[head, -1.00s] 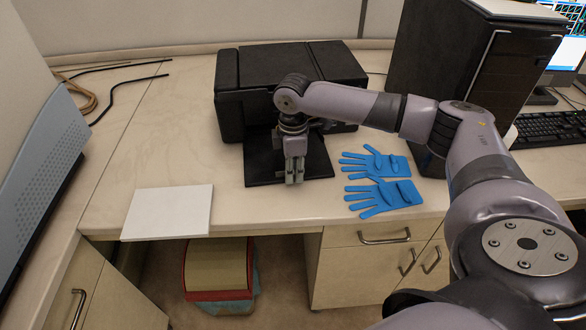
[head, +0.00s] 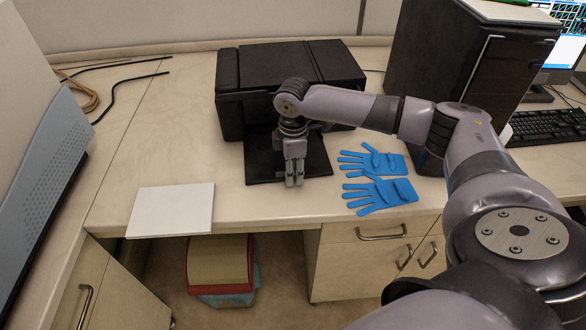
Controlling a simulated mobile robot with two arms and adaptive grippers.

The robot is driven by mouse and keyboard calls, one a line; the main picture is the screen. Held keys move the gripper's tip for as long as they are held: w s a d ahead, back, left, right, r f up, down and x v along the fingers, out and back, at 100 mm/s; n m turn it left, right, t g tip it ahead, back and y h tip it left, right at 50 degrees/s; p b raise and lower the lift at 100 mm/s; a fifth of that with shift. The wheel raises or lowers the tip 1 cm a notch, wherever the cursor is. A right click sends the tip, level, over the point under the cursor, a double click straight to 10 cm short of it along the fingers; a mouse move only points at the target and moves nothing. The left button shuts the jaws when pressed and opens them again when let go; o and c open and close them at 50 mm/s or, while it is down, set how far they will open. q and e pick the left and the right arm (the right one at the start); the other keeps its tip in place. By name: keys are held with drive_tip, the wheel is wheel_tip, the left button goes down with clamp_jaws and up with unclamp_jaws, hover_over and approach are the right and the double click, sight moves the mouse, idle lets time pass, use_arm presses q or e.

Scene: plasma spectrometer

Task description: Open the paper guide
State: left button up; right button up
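A black printer (head: 255,65) stands on the desk near the back. A flat black panel (head: 258,168), which looks like the paper guide, lies extended in front of it on the desk side facing me. My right gripper (head: 294,181) points down over the front part of this panel, right of its middle. Its two fingers are close together and nothing shows between them. I cannot tell whether the fingertips touch the panel. My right arm hides part of the printer's front. My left gripper is not in view.
Blue gloves (head: 375,194) lie right of the panel. A white flat sheet or pad (head: 171,211) lies at the desk's front edge on the left. A black computer tower (head: 440,75) stands right of the printer. The desk left of the printer is mostly clear.

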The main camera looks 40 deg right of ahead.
drive_tip(key=shift+o, duration=0.2)
wheel_tip(320, 180, up, 12)
idle(0.6)
idle(0.4)
